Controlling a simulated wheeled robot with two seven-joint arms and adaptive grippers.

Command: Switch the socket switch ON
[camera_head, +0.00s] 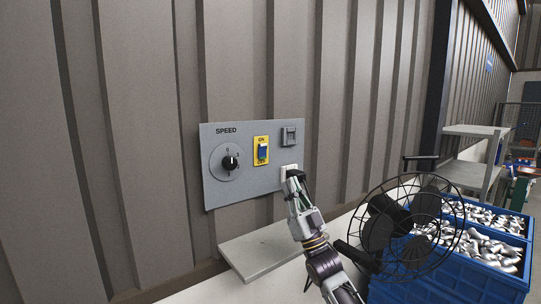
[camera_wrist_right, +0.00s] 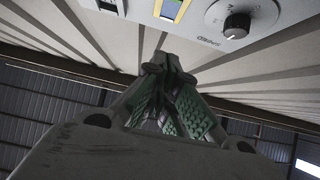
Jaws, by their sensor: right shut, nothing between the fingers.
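A grey control panel (camera_head: 245,190) is fixed to the corrugated wall. A white socket plate (camera_head: 284,171) sits at its lower right, partly hidden behind my right gripper (camera_head: 293,176). The gripper is shut and empty, its fingertips over the plate; I cannot tell whether they touch it. The state of any switch on that plate is hidden. In the right wrist view the shut fingers (camera_wrist_right: 160,75) point up toward the panel (camera_wrist_right: 205,28), and the white plate cannot be made out. My left gripper is in neither view.
The panel also has a speed knob (camera_head: 230,162), a yellow ON/OFF switch (camera_head: 262,151) and a grey fitting (camera_head: 289,136). A light ledge (camera_head: 255,252) lies below. A black wire-caged fan (camera_head: 393,225) stands close to my right arm. Blue crates (camera_head: 450,279) of metal castings are behind it.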

